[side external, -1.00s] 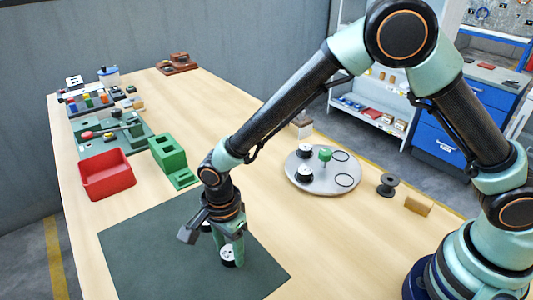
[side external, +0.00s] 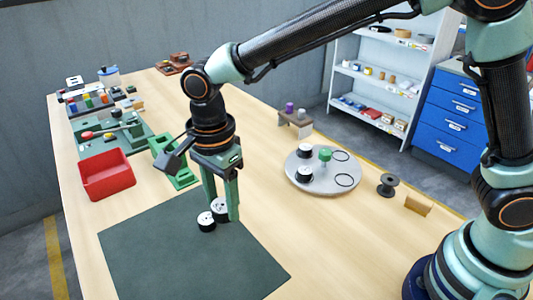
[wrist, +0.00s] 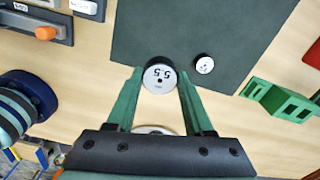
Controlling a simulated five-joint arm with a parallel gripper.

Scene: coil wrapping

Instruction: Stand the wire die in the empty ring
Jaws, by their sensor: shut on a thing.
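My gripper (side external: 222,212) is shut on a wire die (side external: 219,206), a short black cylinder with a white face. In the wrist view this die (wrist: 160,76) sits between the fingertips, its face marked with what looks like 5.5, upside down. It appears held above the dark green mat (side external: 160,245). A second die (side external: 206,222) stands on the mat; it also shows in the wrist view (wrist: 204,64). The round grey plate (side external: 322,186) carries two dies, a far one (side external: 305,150) and a near one (side external: 304,174), and two empty black rings, a far one (side external: 340,150) and a near one (side external: 344,186).
A green knob (side external: 325,154) rises from the plate's middle. A dark spool (side external: 387,185) and a small wooden block (side external: 418,205) lie right of the plate. A red bin (side external: 107,186) and green stand (side external: 185,179) are at the left. Bare tabletop separates mat and plate.

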